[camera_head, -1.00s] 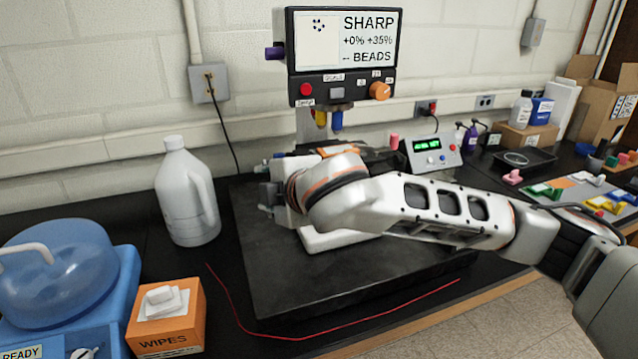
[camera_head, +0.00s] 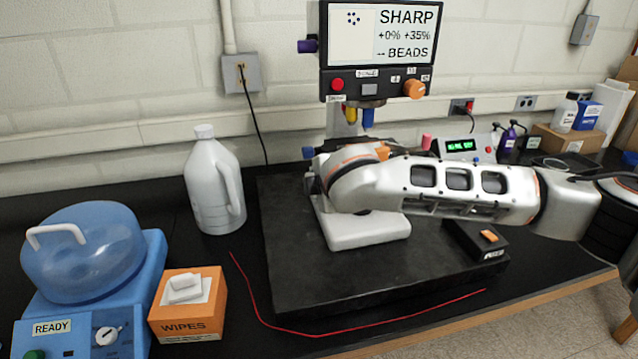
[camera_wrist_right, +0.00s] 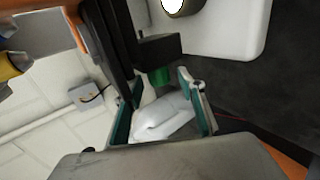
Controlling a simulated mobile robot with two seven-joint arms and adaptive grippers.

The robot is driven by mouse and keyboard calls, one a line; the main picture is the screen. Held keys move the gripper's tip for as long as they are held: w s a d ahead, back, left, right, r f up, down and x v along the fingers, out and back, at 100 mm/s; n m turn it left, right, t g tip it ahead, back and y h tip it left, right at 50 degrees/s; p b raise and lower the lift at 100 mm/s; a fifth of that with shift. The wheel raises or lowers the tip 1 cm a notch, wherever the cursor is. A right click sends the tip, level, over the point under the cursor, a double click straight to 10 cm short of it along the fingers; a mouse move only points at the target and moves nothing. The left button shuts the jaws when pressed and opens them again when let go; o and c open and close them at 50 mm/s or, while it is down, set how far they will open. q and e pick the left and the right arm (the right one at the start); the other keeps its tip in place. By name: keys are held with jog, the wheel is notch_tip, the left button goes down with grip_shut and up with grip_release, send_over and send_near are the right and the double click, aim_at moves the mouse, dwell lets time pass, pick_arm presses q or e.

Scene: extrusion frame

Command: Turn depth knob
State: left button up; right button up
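A microscope-like stand carries a screen (camera_head: 381,35) reading SHARP, +0% +35% and BEADS. An orange knob (camera_head: 414,89) sits on its panel and a purple knob (camera_head: 307,46) on its left side. The labels are too small to tell which knob is depth. In the right wrist view a small green knob (camera_wrist_right: 161,76) sticks out of a black part, close to the teal-padded fingertips. My right gripper (camera_wrist_right: 160,84) is open, its fingers spread; I cannot tell whether they touch the knob. In the head view my arm mostly hides this gripper. My left gripper is out of view.
A white jug (camera_head: 214,185) stands left of the dark base plate (camera_head: 310,275). A blue READY device (camera_head: 90,250) and an orange wipes box (camera_head: 188,315) are at front left. A red wire (camera_head: 370,326) runs along the plate's front. A small black box (camera_head: 478,240) is at right.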

jog(key=shift+w+f, duration=0.1)
jog(key=c, duration=1.1)
jog(key=shift+f, duration=0.1)
